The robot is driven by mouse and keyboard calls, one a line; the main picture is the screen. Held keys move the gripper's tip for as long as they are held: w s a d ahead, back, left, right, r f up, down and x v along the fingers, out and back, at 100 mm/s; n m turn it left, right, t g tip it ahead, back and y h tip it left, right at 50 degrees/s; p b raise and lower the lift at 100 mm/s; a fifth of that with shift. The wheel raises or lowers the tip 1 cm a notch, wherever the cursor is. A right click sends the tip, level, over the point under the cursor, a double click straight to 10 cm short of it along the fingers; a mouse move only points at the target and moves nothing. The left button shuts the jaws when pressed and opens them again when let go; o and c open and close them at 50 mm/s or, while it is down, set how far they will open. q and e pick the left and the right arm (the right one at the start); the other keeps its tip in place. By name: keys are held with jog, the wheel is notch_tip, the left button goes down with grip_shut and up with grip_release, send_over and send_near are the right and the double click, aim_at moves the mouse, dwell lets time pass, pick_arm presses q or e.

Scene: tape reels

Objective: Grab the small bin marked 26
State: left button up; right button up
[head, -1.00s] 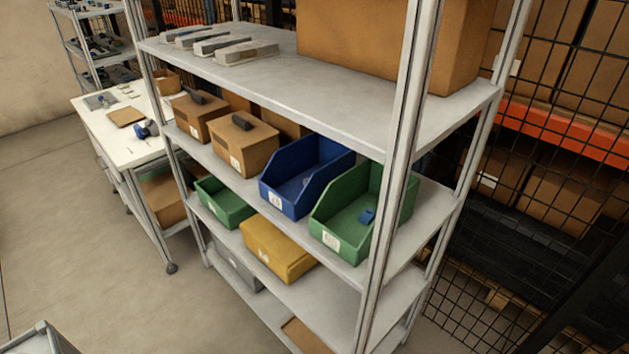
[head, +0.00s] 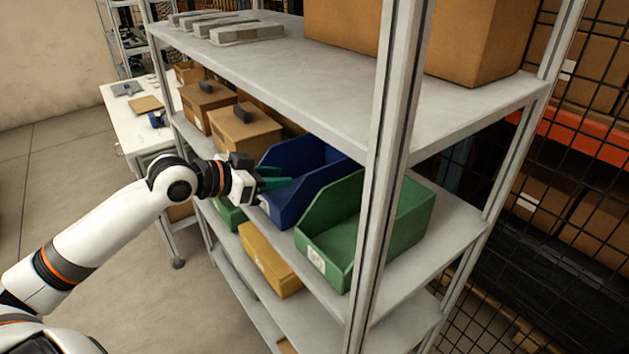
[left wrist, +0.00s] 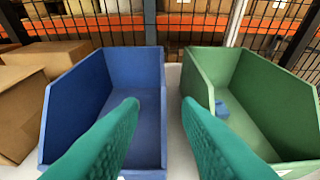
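A blue open-front bin (head: 312,192) and a larger-looking green bin (head: 345,235) stand side by side on the middle shelf. My left gripper (head: 278,178) is open in front of and over the blue bin. In the left wrist view its green fingers (left wrist: 163,103) are spread and empty. The blue bin (left wrist: 140,70) lies behind the left finger and the green bin (left wrist: 250,80) behind the right one. My right gripper is out of view.
Brown cartons (head: 243,130) stand left of the blue bin. A yellow bin (head: 262,258) and a small green bin (head: 229,214) are on the shelf below. A shelf post (head: 385,180) rises by the green bin; the upper shelf (head: 290,60) overhangs.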

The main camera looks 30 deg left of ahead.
aim_at(317, 178)
pick_arm(q)
jog(key=p+x, duration=0.3)
jog(key=x, duration=0.8)
jog(key=shift+s+d+f, duration=0.15)
jog(key=shift+f, duration=0.15)
grip_shut()
dwell(1.1)
